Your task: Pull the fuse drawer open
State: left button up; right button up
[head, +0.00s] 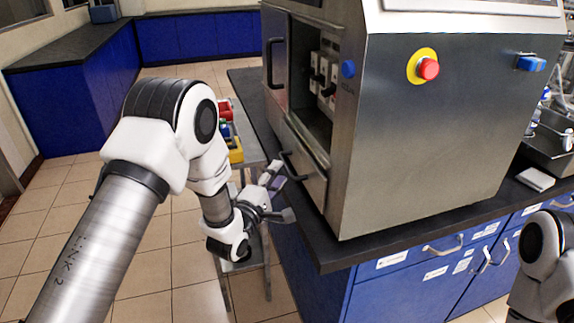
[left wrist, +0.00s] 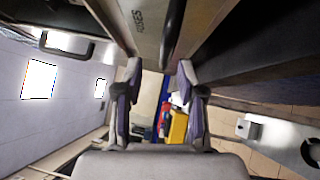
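The fuse drawer (head: 308,178) is a steel panel low on the left face of the steel cabinet, with a black bar handle (head: 290,166). It looks level with the cabinet face. In the left wrist view the drawer front (left wrist: 142,30) carries the word FUSES, and the dark handle (left wrist: 172,28) lies ahead of the fingers. My left gripper (head: 279,193) is open and empty, just in front of the drawer near the handle. Its two fingers (left wrist: 160,85) stand apart in the wrist view; contact with the handle cannot be made out. My right gripper is out of view.
The steel cabinet (head: 440,130) stands on a dark counter (head: 345,252), with a red stop button (head: 428,69) on its side. An open bay above the drawer holds modules (head: 322,75). A side table (head: 250,150) with coloured bins (head: 235,153) stands behind my left arm.

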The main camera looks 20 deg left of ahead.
aim_at(285, 163)
pick_arm(q)
jog(key=x, duration=0.3)
jog(key=f+x, duration=0.1)
jog(key=x, duration=0.1)
jog(key=shift+w+a, duration=0.1)
jog(key=shift+r, duration=0.15)
grip_shut()
